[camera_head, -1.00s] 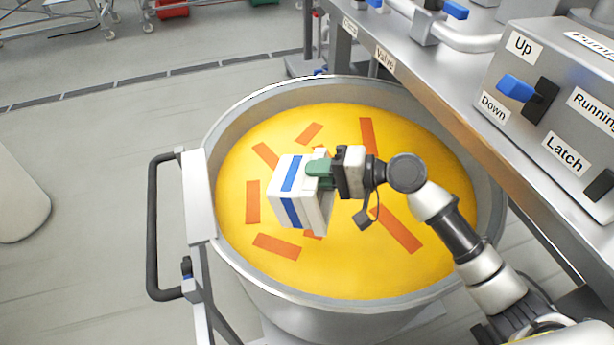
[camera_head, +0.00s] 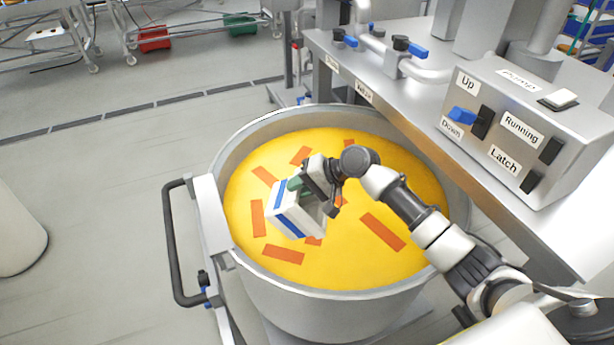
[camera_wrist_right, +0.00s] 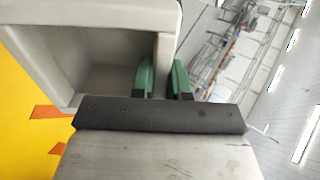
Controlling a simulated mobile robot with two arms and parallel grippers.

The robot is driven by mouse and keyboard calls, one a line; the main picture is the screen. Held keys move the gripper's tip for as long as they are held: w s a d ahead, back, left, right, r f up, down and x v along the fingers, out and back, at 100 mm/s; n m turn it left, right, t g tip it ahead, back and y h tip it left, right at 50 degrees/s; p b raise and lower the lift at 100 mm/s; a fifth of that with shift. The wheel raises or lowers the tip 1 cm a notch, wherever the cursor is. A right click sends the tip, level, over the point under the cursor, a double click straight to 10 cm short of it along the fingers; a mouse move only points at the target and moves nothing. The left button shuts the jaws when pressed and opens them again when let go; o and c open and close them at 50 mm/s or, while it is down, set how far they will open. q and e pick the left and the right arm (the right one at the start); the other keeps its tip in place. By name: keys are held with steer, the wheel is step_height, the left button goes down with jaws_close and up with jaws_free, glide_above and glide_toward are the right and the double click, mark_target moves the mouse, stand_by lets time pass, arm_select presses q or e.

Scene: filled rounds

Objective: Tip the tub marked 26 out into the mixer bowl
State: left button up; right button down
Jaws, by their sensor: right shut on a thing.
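The mixer bowl (camera_head: 330,308) is a large steel bowl filled with a yellow mass that has flat orange-red pieces on it. A white tub with blue stripes (camera_head: 287,222) is held over the bowl, tilted on its side. No number can be read on it. My right gripper (camera_head: 303,187) is shut on the tub's wall. In the right wrist view the green fingers (camera_wrist_right: 166,78) pinch the rim of the tub (camera_wrist_right: 112,92), and its visible inside looks empty. My left gripper is not in view.
A grey control box (camera_head: 535,130) with Up, Down, Running and Latch labels stands on the steel bench (camera_head: 420,118) at right. A black handle (camera_head: 172,240) sticks out from the bowl's left side.

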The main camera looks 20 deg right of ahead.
mark_target(279, 194)
steer(key=a+g+h+p, duration=0.1)
steer(key=w+a+h+p, duration=0.1)
steer(key=h+p, duration=0.1)
steer(key=shift+w+a+f+g, duration=0.1)
steer(key=shift+w+a+g, duration=0.1)
steer(key=shift+g, duration=0.2)
steer(key=h+p, duration=0.1)
steer(key=p, duration=0.1)
steer(key=a+g+h+p, duration=0.1)
steer(key=h+p, duration=0.1)
steer(key=g+h+p, duration=0.1)
steer(key=p, duration=0.1)
steer(key=shift+w+a+r+p, duration=0.3)
steer(key=shift+w+r+p, duration=0.05)
steer(key=shift+w+r, duration=0.05)
steer(key=shift+w+a+g+h, duration=0.1)
steer(key=shift+g+h, duration=0.4)
steer(key=shift+h, duration=0.1)
steer(key=shift+g+h, duration=0.4)
steer(key=shift+h, duration=0.3)
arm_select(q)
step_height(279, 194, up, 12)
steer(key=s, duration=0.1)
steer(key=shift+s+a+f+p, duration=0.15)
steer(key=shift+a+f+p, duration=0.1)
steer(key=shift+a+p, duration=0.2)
arm_select(e)
steer(key=shift+f, duration=0.15)
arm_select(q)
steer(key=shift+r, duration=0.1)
